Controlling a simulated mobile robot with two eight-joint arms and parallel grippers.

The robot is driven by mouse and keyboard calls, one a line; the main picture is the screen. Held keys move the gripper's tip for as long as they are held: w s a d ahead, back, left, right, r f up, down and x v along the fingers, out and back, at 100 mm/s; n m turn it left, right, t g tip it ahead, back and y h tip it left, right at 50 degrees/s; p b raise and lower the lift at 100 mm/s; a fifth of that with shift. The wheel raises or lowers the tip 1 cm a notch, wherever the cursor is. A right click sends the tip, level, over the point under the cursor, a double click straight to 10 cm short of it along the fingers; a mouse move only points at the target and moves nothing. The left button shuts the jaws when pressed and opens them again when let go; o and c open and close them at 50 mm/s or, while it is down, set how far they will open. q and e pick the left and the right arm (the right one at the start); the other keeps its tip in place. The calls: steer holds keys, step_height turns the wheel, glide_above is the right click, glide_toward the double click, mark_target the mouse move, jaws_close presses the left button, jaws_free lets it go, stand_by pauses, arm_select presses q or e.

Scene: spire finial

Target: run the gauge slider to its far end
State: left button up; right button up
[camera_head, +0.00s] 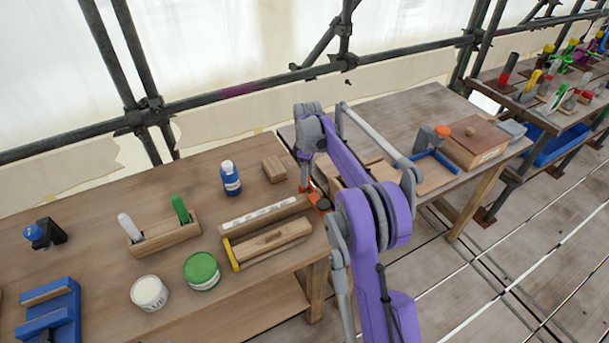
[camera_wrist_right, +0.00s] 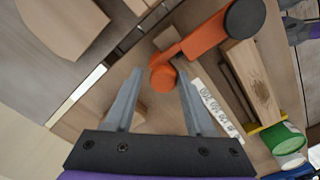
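A wooden gauge (camera_head: 265,240) with a yellow end piece (camera_head: 232,256) lies near the front edge of the left bench, beside a rail with a white marked strip (camera_head: 258,213). It also shows in the right wrist view as a wooden bar (camera_wrist_right: 254,82) with a yellow end (camera_wrist_right: 268,131). Which part is the slider I cannot tell for sure. My right gripper (camera_wrist_right: 160,70) is open; the round end of an orange lever-like part (camera_wrist_right: 205,43) with a black knob shows between its fingertips. Contact cannot be told. In the head view my right arm partly hides this orange part (camera_head: 318,200). My left gripper is out of view.
A blue bottle (camera_head: 230,179), a small wooden block (camera_head: 274,169), a green-lidded tin (camera_head: 201,271), a white tin (camera_head: 149,293) and a wooden holder (camera_head: 165,239) stand on the left bench. A second bench (camera_head: 400,115) adjoins on the right.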

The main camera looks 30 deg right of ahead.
steer(key=shift+o, duration=0.9)
steer(key=shift+a, duration=0.1)
steer(key=shift+r, duration=0.15)
step_height(320, 180, up, 10)
steer(key=shift+r+p, duration=0.25)
steer(key=shift+p, duration=0.1)
